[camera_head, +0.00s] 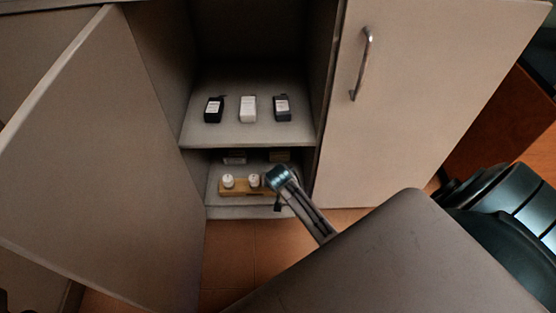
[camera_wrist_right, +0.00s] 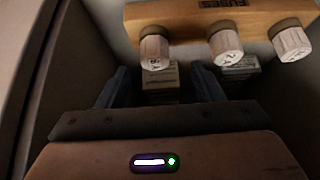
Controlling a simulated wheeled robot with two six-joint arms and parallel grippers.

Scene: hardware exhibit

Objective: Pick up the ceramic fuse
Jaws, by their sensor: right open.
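The ceramic fuses are whitish stubs on a wooden block (camera_head: 237,190) on the cabinet's lower shelf. Two fuses (camera_head: 228,181) (camera_head: 253,181) show in the head view; my right gripper (camera_head: 279,178) covers the block's right end. The right wrist view shows the block (camera_wrist_right: 185,17), marked FUSES, with three fuses: left (camera_wrist_right: 154,50), middle (camera_wrist_right: 225,46) and right (camera_wrist_right: 291,43). My right gripper (camera_wrist_right: 161,72) is open and empty there. The left fuse lies between the lines of its fingers, just beyond the tips. My left gripper is not in view.
The upper shelf (camera_head: 240,132) bears a black box (camera_head: 214,110), a white box (camera_head: 248,109) and a dark box (camera_head: 282,108). Small boxes (camera_wrist_right: 160,82) (camera_wrist_right: 240,67) lie near the block.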

